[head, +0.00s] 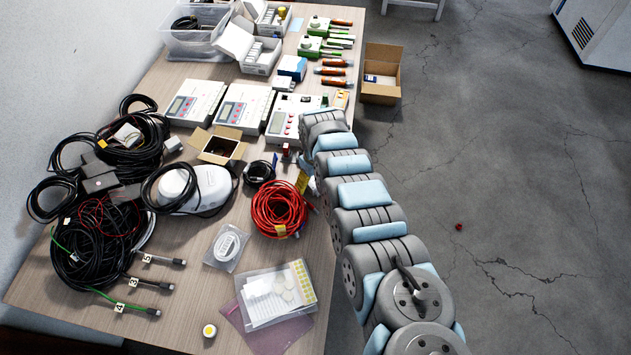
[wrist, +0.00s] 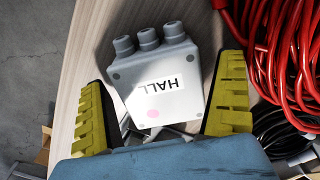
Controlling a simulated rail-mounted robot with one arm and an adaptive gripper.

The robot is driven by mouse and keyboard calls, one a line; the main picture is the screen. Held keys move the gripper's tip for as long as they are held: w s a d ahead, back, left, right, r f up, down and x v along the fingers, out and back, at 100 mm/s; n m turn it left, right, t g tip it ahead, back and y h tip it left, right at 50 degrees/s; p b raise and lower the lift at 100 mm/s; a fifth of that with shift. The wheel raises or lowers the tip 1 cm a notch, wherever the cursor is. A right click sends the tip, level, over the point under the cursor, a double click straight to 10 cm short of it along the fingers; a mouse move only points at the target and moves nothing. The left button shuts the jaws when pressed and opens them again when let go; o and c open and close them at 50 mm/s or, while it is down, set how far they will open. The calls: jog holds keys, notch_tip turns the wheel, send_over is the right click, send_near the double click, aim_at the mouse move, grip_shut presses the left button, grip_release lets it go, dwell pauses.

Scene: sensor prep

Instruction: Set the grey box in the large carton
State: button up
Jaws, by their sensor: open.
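The grey box (wrist: 157,75) lies on the table in the wrist view, with a white "HALL" label, a pink dot and three round cable fittings along one side. My gripper (wrist: 163,72) is open, with one yellow finger on either side of the box; I cannot tell whether they touch it. In the head view my gripper (head: 302,172) is at the table's right edge, and my arm mostly hides the box. The large carton (head: 380,94) stands open beyond the table's right edge, with a small white and blue item inside.
A coil of red cable (head: 280,209) lies close beside my gripper. A smaller open carton (head: 217,148) sits mid-table. White meters (head: 243,108) and orange-handled tools (head: 334,71) lie further back. Black cables (head: 95,240) crowd the left. The floor at right is mostly clear.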

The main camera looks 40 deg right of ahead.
jog(key=shift+c, duration=0.3)
jog(key=c, duration=1.2)
